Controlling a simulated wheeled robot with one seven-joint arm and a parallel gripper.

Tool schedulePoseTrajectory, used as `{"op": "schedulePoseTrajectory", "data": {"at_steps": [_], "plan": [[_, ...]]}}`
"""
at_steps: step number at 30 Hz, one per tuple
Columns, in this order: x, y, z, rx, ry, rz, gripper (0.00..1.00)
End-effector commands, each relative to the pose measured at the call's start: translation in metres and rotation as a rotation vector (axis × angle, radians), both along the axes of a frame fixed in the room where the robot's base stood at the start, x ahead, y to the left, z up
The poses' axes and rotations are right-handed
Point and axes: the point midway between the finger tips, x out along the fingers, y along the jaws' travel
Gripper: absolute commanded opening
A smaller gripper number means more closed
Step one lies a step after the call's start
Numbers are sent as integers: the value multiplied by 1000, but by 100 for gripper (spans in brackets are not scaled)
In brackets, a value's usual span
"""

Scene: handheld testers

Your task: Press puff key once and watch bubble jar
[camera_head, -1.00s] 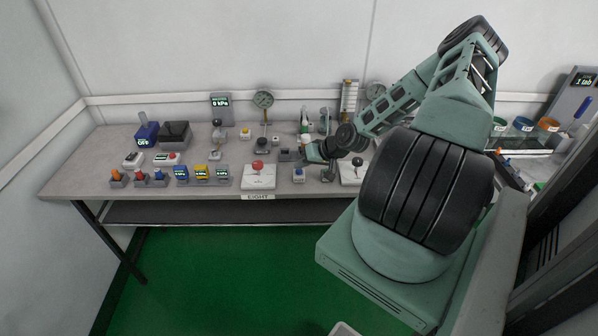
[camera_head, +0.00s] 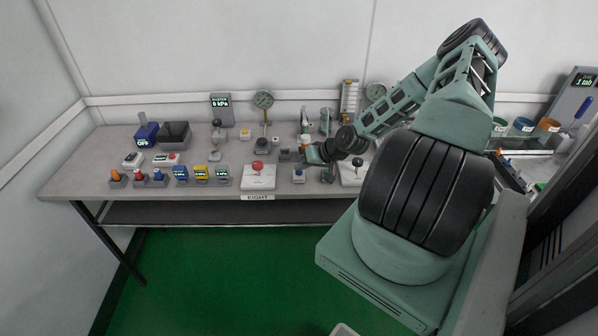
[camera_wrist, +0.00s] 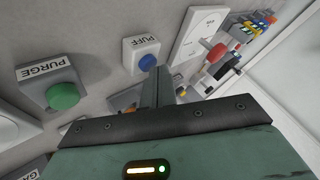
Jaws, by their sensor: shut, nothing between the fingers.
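The puff key is a pale box labelled PUFF with a round blue button (camera_wrist: 148,62). It also shows near the front of the grey bench in the head view (camera_head: 298,176). My gripper (camera_wrist: 161,76) is shut and empty. In the wrist view its fingers overlap the edge of the puff key, beside the blue button; I cannot tell whether they touch it. In the head view my gripper (camera_head: 308,154) is over the bench, behind the puff key. I cannot clearly pick out the bubble jar; my arm covers part of the bench.
A green PURGE button (camera_wrist: 63,95) is on the left in the wrist view. A white plate with a red knob (camera_head: 258,174) stands left of the puff key. Gauges and upright fittings line the back. A display (camera_head: 220,106) shows a kPa reading.

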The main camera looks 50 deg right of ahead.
Motion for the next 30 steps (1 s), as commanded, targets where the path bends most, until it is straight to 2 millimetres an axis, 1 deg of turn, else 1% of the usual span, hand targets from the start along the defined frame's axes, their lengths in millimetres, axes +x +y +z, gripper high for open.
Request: {"op": "schedulePoseTrajectory", "data": {"at_steps": [11, 22, 30], "plan": [[0, 0, -1, 0, 1, 1, 0], [0, 0, 16, 0, 1, 0, 0], [0, 0, 16, 0, 1, 1, 0]]}}
